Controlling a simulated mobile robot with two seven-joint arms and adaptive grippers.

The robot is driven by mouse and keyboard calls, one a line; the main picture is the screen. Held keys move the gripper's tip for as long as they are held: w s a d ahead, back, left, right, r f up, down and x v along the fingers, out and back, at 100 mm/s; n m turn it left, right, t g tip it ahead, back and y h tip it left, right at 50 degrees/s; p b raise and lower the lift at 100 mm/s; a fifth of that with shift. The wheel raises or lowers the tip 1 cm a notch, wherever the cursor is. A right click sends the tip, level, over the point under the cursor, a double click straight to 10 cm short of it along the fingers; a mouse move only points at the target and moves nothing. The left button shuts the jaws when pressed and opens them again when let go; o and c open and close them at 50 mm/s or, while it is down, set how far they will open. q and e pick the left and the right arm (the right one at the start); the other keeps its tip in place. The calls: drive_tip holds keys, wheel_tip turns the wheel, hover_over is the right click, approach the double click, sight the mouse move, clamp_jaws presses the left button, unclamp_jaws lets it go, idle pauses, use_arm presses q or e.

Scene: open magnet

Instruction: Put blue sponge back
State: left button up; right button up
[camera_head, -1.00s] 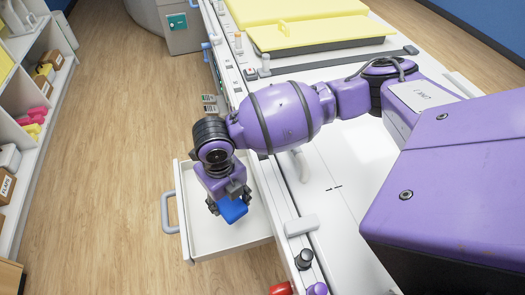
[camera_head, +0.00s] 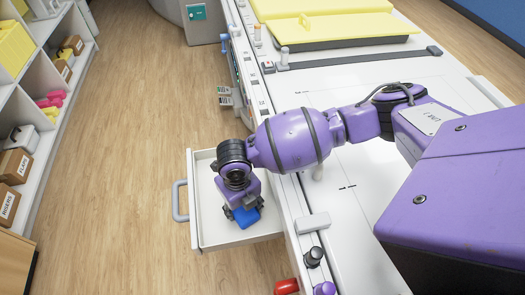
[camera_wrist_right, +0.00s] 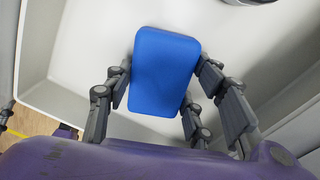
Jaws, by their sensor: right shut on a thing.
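The blue sponge (camera_head: 246,217) is between the fingers of my right gripper (camera_head: 240,210), over the open white drawer (camera_head: 215,236). In the right wrist view the sponge (camera_wrist_right: 165,70) sits between the dark fingers of the right gripper (camera_wrist_right: 155,98), which is shut on it. The white drawer floor (camera_wrist_right: 95,50) lies behind it. Whether the sponge touches the drawer floor I cannot tell. My left gripper is not in view.
The drawer's grey handle (camera_head: 180,201) sticks out to the left. The white bench (camera_head: 365,200) carries yellow pads (camera_head: 330,30) at the back. A shelf unit (camera_head: 40,90) stands at the left. Black, red and purple knobs (camera_head: 314,257) line the bench's front edge.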

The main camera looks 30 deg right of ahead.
drive_tip(key=o, duration=1.1)
drive_tip(key=shift+w, duration=0.1)
drive_tip(key=shift+r, duration=0.2)
wheel_tip(320, 180, up, 12)
drive_tip(key=shift+r+p, duration=0.1)
drive_tip(key=shift+p, duration=0.45)
